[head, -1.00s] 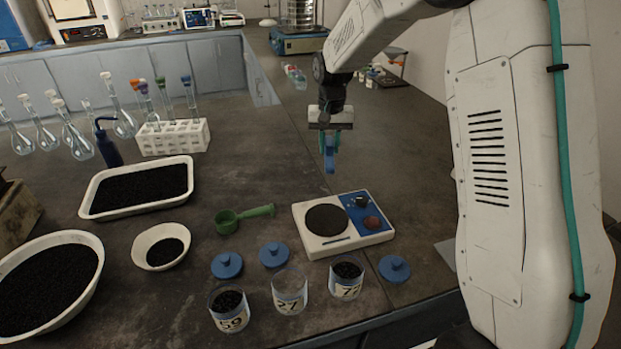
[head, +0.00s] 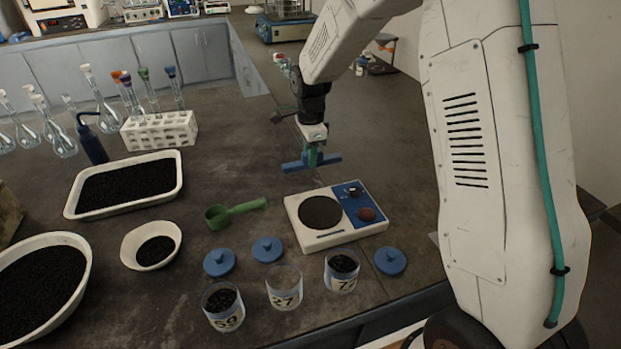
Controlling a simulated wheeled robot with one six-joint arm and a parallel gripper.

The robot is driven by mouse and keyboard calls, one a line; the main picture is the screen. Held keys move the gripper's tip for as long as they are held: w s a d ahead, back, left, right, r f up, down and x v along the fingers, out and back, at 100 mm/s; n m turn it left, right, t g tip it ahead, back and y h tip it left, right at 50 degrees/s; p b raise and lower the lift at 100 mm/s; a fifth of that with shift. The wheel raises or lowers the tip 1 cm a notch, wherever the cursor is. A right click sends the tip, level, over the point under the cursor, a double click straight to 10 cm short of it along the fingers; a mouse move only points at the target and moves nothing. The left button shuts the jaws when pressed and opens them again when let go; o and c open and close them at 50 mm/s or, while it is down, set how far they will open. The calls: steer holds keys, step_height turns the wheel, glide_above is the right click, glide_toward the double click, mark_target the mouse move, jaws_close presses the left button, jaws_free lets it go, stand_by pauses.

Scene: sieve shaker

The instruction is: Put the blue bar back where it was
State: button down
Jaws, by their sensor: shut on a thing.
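My gripper (head: 312,150) is in the head view, above the bench just behind the blue and white balance. It is shut on the blue bar (head: 329,158), which sticks out to both sides below the jaws. The bar is held roughly level, clear of the balance. The middle of the bar is partly hidden by the fingers. I cannot tell exactly how high it is above the bench.
The balance (head: 335,237) with its dark round pan stands below. A green scoop (head: 236,211), blue lids (head: 390,261) and several beakers (head: 284,290) lie nearby. A tray of black grains (head: 78,205), a white test-tube rack (head: 160,134) and a sieve shaker (head: 285,28) stand farther off.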

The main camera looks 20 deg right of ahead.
steer(key=shift+f, duration=3.4)
steer(key=shift+f, duration=0.15)
steer(key=c, duration=1.2)
jaws_free()
step_height(320, 180, up, 12)
steer(key=shift+r, duration=0.25)
